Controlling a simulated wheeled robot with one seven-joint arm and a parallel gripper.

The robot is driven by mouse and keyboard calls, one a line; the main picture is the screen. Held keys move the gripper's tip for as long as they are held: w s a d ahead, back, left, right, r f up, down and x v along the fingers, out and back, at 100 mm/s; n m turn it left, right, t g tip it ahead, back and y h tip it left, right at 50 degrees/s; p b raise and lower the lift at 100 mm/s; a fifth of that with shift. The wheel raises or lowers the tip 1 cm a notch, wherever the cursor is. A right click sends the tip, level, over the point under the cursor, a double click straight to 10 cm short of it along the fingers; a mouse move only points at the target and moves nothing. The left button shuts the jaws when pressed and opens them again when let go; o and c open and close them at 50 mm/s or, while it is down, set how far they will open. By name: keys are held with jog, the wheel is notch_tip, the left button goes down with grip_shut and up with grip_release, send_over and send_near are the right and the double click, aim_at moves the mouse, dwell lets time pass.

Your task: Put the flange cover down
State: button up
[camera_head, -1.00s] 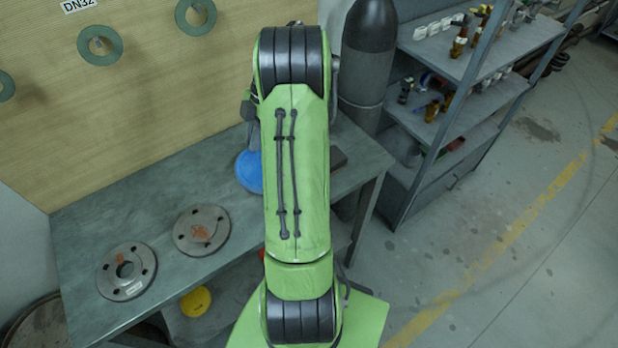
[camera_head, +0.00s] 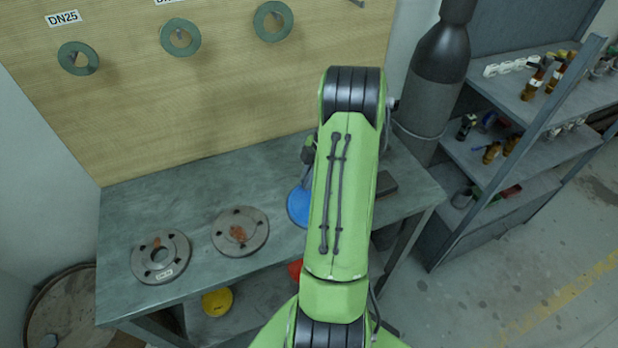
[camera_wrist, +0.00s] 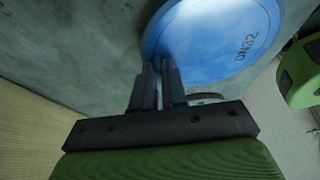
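The blue flange cover (camera_head: 298,207) shows at the left side of my green arm in the head view, over the workbench, partly hidden by the arm. In the wrist view the cover (camera_wrist: 215,38), marked DN32, lies just beyond my fingertips. My gripper (camera_wrist: 157,70) has its two dark fingers close together with a narrow gap, shut at the cover's near rim. In the head view my gripper (camera_head: 307,160) is small, above the cover. Whether the cover touches the bench top is unclear.
A dark block (camera_head: 386,184) lies right of my arm. A gas cylinder (camera_head: 436,80) and shelf stand right. Behind is a wooden board (camera_head: 130,110).

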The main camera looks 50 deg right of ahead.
jog(key=shift+o, duration=1.2)
